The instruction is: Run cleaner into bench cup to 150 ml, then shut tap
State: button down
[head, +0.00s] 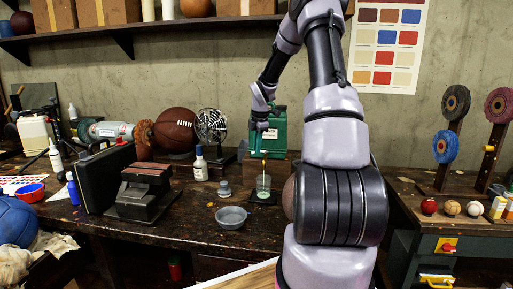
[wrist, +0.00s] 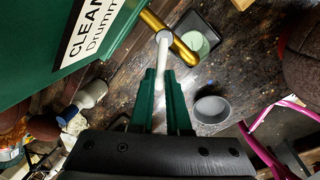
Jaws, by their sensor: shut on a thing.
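The green cleaner drum (head: 281,130) with a white label stands on a raised block at the back of the bench; its wall and label (wrist: 88,28) fill the upper left of the wrist view. Its brass tap (wrist: 183,50) carries a pale lever (wrist: 163,52). My gripper (wrist: 166,73), with green fingers, is shut on that lever. The clear bench cup (head: 263,182) stands on a dark mat below the tap. Pale green shows inside the cup (wrist: 197,43) in the wrist view. I cannot read its level or make out a stream for certain.
A grey bowl (head: 231,217) and a small grey jar (head: 223,188) stand left of the cup. Bare bench lies around the bowl.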

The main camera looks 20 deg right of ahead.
dwell(0.3)
jog(key=c, duration=0.9)
grip_release()
jog(key=shift+r, duration=0.1)
jog(key=r, duration=0.3)
jog(key=s+r, duration=0.1)
jog(key=r, duration=0.3)
jog(key=s+r, duration=0.1)
jog(key=r, duration=0.2)
jog(key=shift+r, duration=0.25)
